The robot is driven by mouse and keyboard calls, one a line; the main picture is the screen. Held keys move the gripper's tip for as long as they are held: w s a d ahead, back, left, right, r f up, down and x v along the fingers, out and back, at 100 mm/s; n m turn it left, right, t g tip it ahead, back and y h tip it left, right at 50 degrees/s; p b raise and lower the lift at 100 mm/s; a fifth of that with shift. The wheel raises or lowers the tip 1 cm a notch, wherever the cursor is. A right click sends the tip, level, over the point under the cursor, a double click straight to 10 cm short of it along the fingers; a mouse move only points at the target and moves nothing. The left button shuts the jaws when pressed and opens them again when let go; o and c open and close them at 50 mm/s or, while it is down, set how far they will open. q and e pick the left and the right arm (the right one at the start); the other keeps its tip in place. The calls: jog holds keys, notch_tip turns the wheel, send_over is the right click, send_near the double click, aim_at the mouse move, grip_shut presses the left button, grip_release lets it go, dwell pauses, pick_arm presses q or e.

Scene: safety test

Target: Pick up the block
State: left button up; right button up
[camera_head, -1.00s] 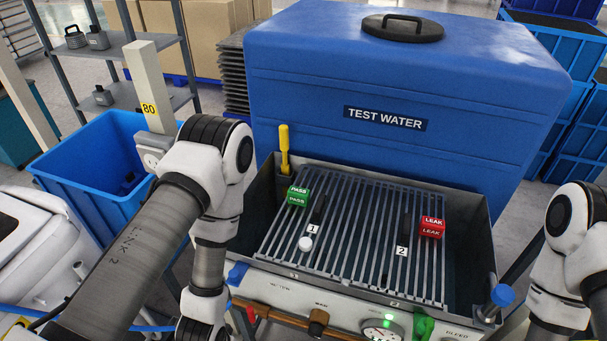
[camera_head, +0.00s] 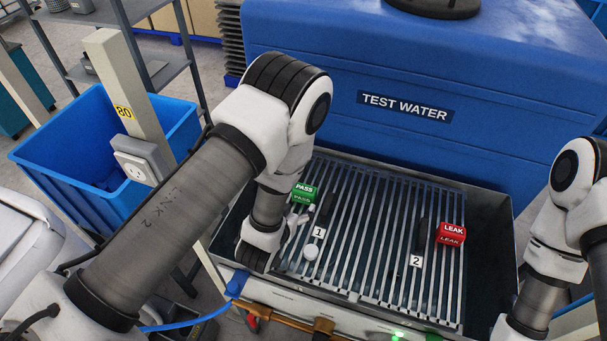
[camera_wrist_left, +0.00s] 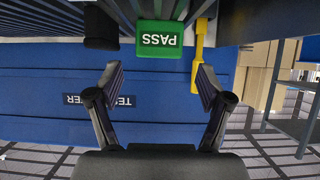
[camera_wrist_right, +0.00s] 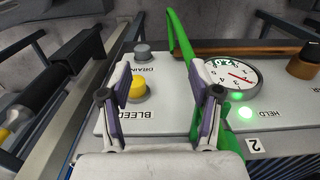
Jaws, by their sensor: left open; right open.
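A green block marked PASS (camera_head: 303,195) sits on the left side of the slatted grate (camera_head: 375,260). A red block marked LEAK (camera_head: 451,234) sits on the grate's right side. My left gripper (camera_head: 295,225) is low over the grate, just on the near side of the green block, partly hidden by my arm. In the left wrist view my left gripper (camera_wrist_left: 157,85) is open and empty, with the green block (camera_wrist_left: 159,38) beyond its fingertips, roughly centred between them and apart from them. My right gripper (camera_wrist_right: 159,80) is open and empty, over the front panel.
A blue TEST WATER tank (camera_head: 480,75) stands behind the grate. A yellow tool (camera_wrist_left: 199,55) stands beside the green block. The right wrist view shows a green lever (camera_wrist_right: 182,40) and a gauge (camera_wrist_right: 232,74).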

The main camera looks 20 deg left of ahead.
aim_at(302, 194)
pick_arm(q)
jog(key=shift+w+d+f+p, duration=0.1)
jog(key=shift+w+d+p, duration=0.05)
jog(key=shift+w+p, duration=0.45)
jog(key=shift+w+d+p, duration=0.15)
jog(key=shift+w+p, duration=0.2)
jog(key=shift+w, duration=0.45)
jog(key=x, duration=0.3)
jog(key=shift+w+a+f+p, duration=0.2)
jog(key=shift+f+p, duration=0.1)
jog(key=shift+w+f, duration=0.25)
jog(key=shift+s+r, duration=0.1)
jog(key=shift+r, duration=0.05)
jog(key=shift+c, duration=0.7)
jog(key=shift+s+d, duration=0.1)
jog(key=shift+s, duration=0.05)
jog(key=c, duration=0.5)
jog(key=shift+r, duration=0.1)
jog(key=shift+c, duration=1.4)
pick_arm(e)
jog(key=r, duration=0.1)
jog(key=s+r, duration=0.1)
jog(key=shift+d+r, duration=0.1)
jog(key=shift+r, duration=0.3)
